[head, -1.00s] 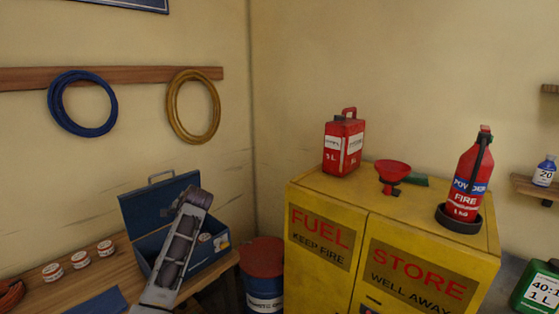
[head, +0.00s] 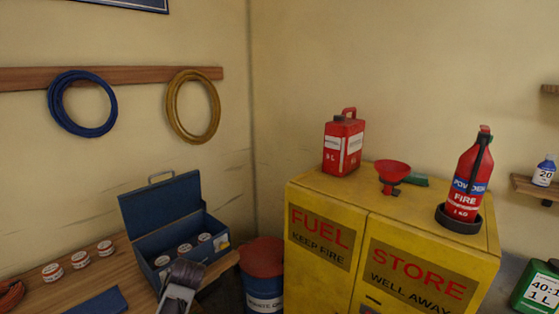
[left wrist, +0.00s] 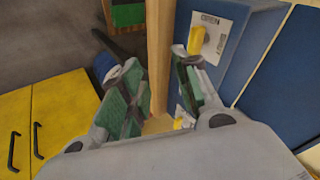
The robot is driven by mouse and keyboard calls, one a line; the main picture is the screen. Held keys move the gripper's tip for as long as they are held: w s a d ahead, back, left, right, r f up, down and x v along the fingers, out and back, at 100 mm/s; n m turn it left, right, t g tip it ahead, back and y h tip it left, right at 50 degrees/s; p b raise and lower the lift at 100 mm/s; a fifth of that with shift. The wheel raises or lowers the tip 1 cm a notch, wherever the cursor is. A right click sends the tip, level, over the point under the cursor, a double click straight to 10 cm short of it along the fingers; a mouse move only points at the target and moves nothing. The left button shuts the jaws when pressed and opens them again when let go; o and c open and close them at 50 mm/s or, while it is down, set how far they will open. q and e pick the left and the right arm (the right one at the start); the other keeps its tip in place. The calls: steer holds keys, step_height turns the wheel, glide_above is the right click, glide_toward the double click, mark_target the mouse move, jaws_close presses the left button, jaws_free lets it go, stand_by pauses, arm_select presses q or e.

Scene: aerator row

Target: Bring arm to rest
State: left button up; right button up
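My left arm (head: 180,285) shows at the bottom of the head view, in front of the blue toolbox (head: 150,215); its gripper fingers cannot be made out there. In the left wrist view my left gripper (left wrist: 160,92) is open, its green-padded fingers apart with nothing held between them. A wooden edge shows beyond the gap, and the toolbox's blue side (left wrist: 245,45) is close on the right. The toolbox stands open on the bench with white tins (head: 185,249) inside. My right gripper is in neither view.
More white tins (head: 80,260) stand on the wooden bench (head: 55,292). A red-and-blue drum (head: 263,270) stands right of it. The yellow fuel cabinet (head: 320,275) bears a red can (head: 343,145), a red funnel (head: 393,172) and a fire extinguisher (head: 470,175).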

arm_select(q)
steer(key=s+d+f+n+g+h, duration=0.1)
steer(key=s+d+f, duration=0.15)
steer(key=s, duration=0.75)
steer(key=s+d+f+n+g+h, duration=0.1)
steer(key=s+d+h, duration=0.15)
steer(key=s, duration=0.75)
steer(key=s+d+f+n+g+h, duration=0.1)
steer(key=s+d, duration=0.2)
steer(key=s, duration=0.7)
step_height(320, 180, down, 36)
steer(key=s+g+b, duration=0.1)
steer(key=s+b, duration=0.1)
steer(key=s, duration=0.1)
steer(key=s+a+f, duration=0.2)
steer(key=s+f, duration=0.8)
steer(key=s+a+f+g+b, duration=0.1)
steer(key=s+a+f, duration=0.1)
steer(key=s+f, duration=0.8)
steer(key=shift+s, duration=0.8)
steer(key=shift+f, duration=0.1)
stand_by(0.3)
